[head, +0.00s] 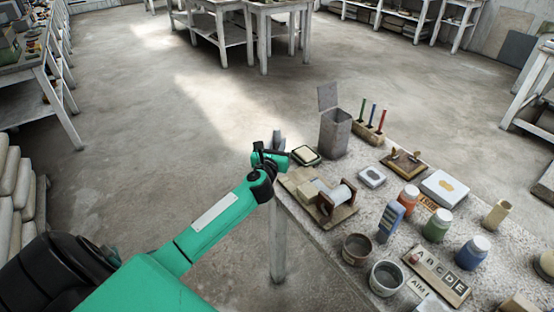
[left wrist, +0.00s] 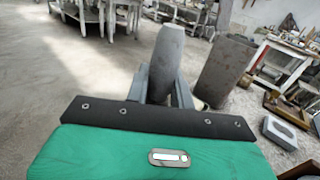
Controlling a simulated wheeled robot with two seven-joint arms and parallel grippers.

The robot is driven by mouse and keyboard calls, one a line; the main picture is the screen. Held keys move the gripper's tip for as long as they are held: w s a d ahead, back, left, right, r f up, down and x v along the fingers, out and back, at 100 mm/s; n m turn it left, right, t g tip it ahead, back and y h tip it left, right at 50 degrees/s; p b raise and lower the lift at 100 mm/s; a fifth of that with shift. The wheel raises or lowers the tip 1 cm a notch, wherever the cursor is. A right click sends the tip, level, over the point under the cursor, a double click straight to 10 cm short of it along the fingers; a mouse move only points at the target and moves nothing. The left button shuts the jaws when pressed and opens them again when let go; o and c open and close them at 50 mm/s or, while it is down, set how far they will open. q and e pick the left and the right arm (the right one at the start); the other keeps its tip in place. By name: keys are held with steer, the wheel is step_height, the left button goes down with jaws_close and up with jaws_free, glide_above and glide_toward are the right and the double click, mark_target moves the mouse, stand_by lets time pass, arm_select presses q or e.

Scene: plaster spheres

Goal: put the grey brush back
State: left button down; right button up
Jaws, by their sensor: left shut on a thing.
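The grey brush (head: 277,139) stands upright in my left gripper (head: 274,155), just off the left corner of the table. In the left wrist view the brush is a grey, blunt-topped piece (left wrist: 167,55) between the two fingers of the gripper (left wrist: 162,88), which is shut on it. Its lower part is hidden by the gripper. A wooden block (head: 369,132) with blue, green and red sticks standing in it is at the table's back edge, to the right of the gripper and apart from it. My right gripper is not in view.
A tall grey metal box (head: 335,135) with its lid up stands between gripper and block; it also shows in the left wrist view (left wrist: 222,70). A small dark-edged tray (head: 306,155) and a wooden spool stand (head: 337,200) are near the gripper. Jars crowd the table's right.

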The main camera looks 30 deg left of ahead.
arm_select(q)
steer(key=shift+f, duration=0.35)
step_height(320, 180, down, 4)
steer(key=shift+r+b, duration=0.25)
steer(key=shift+b, duration=0.35)
steer(key=shift+f, duration=0.65)
steer(key=c, duration=1.2)
jaws_free()
steer(key=shift+r, duration=0.35)
steer(key=v, duration=1.2)
steer(key=shift+f, duration=0.15)
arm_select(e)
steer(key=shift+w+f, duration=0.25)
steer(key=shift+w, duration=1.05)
